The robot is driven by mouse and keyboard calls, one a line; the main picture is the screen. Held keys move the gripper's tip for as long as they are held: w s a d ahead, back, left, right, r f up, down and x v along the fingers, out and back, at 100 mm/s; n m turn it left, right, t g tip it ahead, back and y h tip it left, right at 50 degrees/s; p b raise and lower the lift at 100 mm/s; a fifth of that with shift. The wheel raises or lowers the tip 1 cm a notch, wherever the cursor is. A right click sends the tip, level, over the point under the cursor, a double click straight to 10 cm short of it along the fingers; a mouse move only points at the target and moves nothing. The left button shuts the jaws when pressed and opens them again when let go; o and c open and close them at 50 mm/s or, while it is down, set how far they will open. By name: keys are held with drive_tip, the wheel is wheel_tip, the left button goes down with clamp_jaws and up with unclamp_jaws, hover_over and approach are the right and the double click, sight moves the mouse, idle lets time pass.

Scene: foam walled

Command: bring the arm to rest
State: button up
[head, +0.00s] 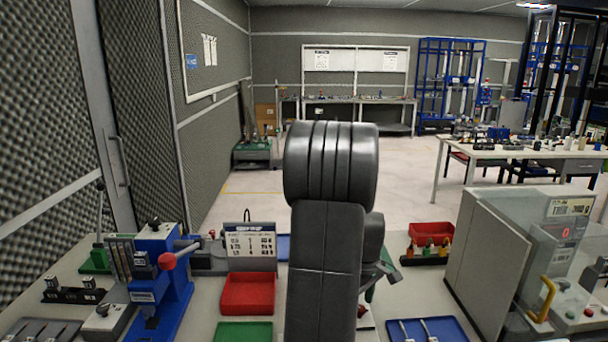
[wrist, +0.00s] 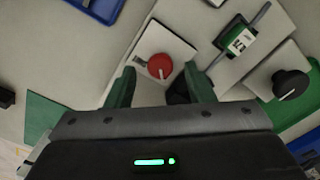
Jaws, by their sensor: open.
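My arm rises through the middle of the head view, dark grey and bent over the bench, and hides what lies behind it. My gripper (wrist: 160,72) shows in the wrist view with its two green fingers spread apart and nothing held between them. A red knob (wrist: 160,66) on a white plate lies below, in line with the gap between the fingers. I cannot tell how far the fingertips are above it. In the head view the gripper is mostly hidden behind the arm.
The bench (head: 425,290) holds a blue press (head: 165,280), a red tray (head: 248,294), a red bin (head: 430,233), a blue tray (head: 432,329) and a clear-sided machine (head: 520,250). A black knob (wrist: 289,83) and a green labelled block (wrist: 237,40) lie near the gripper.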

wheel_tip(320, 180, up, 12)
wheel_tip(320, 180, down, 14)
drive_tip(key=shift+r, duration=0.15)
drive_tip(key=shift+r+m, duration=0.1)
drive_tip(key=shift+m, duration=0.3)
drive_tip(key=m+p, duration=0.1)
drive_tip(key=m, duration=0.7)
drive_tip(key=shift+p, duration=0.4)
drive_tip(key=m+p, duration=0.1)
drive_tip(key=m, duration=0.4)
drive_tip(key=m+p, duration=0.1)
drive_tip(key=m, duration=0.3)
